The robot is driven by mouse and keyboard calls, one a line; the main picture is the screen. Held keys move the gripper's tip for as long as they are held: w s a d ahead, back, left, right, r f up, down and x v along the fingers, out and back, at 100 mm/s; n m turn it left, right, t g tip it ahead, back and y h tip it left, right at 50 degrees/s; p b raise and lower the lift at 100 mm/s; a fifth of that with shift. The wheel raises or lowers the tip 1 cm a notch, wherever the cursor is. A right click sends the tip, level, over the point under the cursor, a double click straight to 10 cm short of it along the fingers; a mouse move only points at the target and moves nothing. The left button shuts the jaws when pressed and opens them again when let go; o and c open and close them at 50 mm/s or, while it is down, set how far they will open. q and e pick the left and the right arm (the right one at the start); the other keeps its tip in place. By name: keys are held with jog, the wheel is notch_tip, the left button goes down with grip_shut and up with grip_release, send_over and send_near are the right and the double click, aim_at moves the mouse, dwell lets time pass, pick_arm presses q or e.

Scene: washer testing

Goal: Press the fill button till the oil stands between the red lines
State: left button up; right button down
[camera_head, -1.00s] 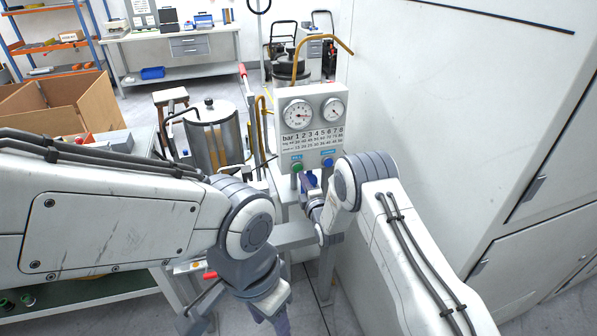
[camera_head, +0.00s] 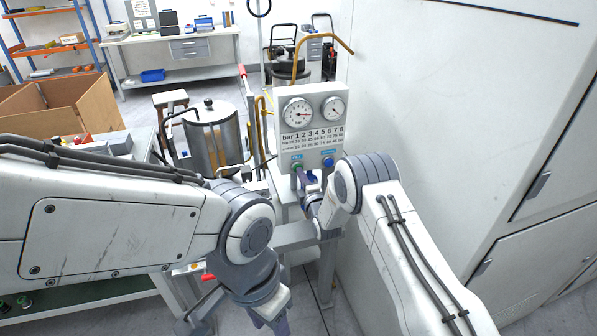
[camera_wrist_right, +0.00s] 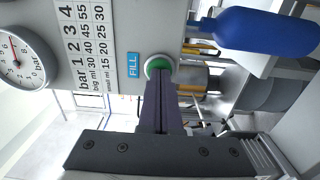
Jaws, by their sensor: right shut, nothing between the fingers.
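The grey-white panel (camera_head: 285,112) carries two round gauges, a number table and a green fill button (camera_head: 297,166). The button also shows in the wrist view (camera_wrist_right: 157,65), next to the blue FILL label (camera_wrist_right: 133,65). My right gripper (camera_head: 301,177) is shut and empty. In the wrist view its fingertips (camera_wrist_right: 161,80) overlap the button's edge; I cannot tell if they touch or press it. A metal tank (camera_head: 211,135) with a lid stands left of the panel. I cannot make out an oil level or red lines. My left gripper (camera_head: 274,318) hangs low, its tips cut off.
A blue button (camera_head: 328,161) sits right of the green one. A blue rounded object (camera_wrist_right: 265,30) shows close by in the wrist view. A large white cabinet wall (camera_head: 440,110) stands close on the right. A cardboard box (camera_head: 60,105) is at the left.

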jog(key=shift+w, duration=0.2)
jog(key=p+v, duration=0.2)
jog(key=v, duration=0.5)
dwell(0.3)
jog(key=p+v, duration=0.1)
jog(key=v, duration=0.5)
jog(key=shift+p, duration=0.4)
